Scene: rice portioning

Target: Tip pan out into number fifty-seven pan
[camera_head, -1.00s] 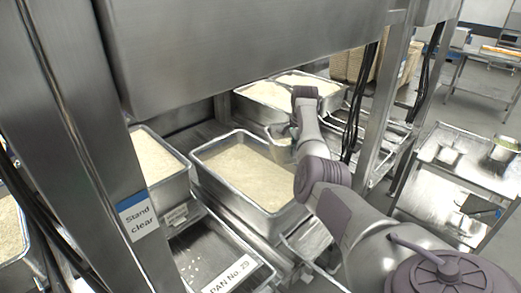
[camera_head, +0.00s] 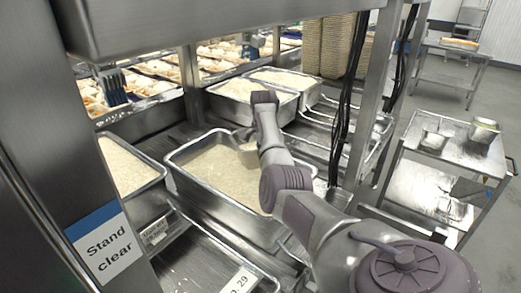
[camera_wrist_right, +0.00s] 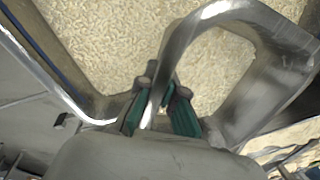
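My right arm reaches into a bay of rice pans. In the right wrist view the green-padded fingers of my right gripper (camera_wrist_right: 160,112) are closed on the metal rim or handle of a small pan (camera_wrist_right: 185,45). That small pan (camera_head: 248,152) shows in the head view over the far right part of a large rice pan (camera_head: 176,180), partly hidden by my arm. Rice lies below it; whether rice is inside the small pan is unclear. I cannot read the number fifty-seven on any label. My left gripper is out of view.
A label ending in 29 (camera_head: 240,281) is on a front tray. Another rice pan (camera_head: 163,172) stands left, with more rice pans (camera_head: 291,100) behind. A post with a "Stand clear" sign (camera_head: 103,245) stands left. A steel cart (camera_head: 450,152) with containers is right.

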